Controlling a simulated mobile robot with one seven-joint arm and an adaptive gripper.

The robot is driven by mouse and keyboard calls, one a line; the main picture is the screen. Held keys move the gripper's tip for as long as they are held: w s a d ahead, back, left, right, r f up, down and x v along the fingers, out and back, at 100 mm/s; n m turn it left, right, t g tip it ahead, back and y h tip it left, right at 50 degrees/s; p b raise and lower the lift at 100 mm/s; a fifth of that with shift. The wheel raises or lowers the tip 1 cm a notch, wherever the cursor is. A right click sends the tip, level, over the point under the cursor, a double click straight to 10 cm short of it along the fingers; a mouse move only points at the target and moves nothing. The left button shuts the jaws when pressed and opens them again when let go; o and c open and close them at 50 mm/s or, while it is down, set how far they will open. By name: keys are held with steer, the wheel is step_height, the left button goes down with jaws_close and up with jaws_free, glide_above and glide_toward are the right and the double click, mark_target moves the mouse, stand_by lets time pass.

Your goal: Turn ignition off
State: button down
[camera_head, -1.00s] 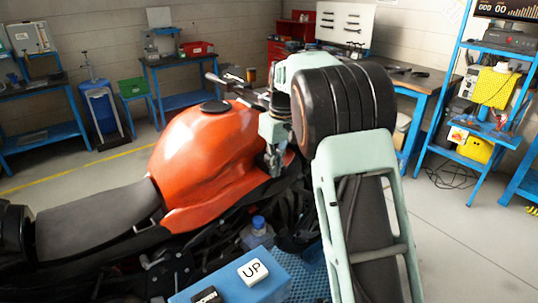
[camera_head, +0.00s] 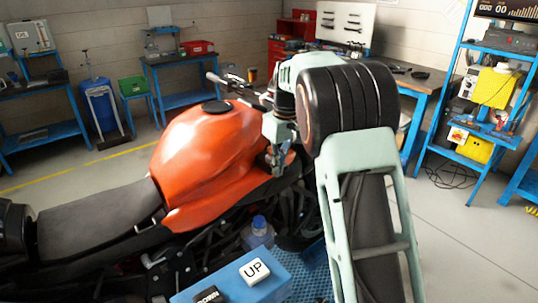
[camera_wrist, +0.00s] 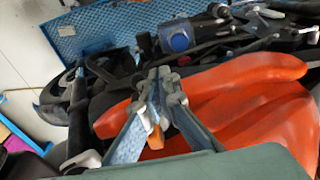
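The motorcycle (camera_head: 190,160), with its orange tank and black seat, stands across the left and middle of the head view. The ignition switch and key cannot be made out in either view. My gripper (camera_head: 274,170) hangs pointing down beside the front right of the tank. In the wrist view, my gripper (camera_wrist: 165,78) has its two fingers converging, with the tips together and nothing clearly held. The orange tank (camera_wrist: 235,95) lies behind and to the right of the fingers. The handlebar (camera_head: 222,80) shows partly behind the tank and my arm.
A blue box with an UP button (camera_head: 255,271) is at the front. A blue perforated mat (camera_wrist: 95,30) lies beside the motorcycle. A blue shelf rack (camera_head: 445,120) stands at the right, with open floor before it.

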steer(key=shift+w+d+r, duration=0.1)
steer(key=shift+d+r, duration=0.05)
steer(key=shift+d, duration=0.25)
steer(key=shift+a+r+p, duration=0.3)
steer(key=shift+r+p, duration=0.1)
step_height(320, 180, up, 8)
steer(key=p, duration=0.3)
steer(key=shift+a, duration=0.25)
steer(key=shift+s, duration=0.25)
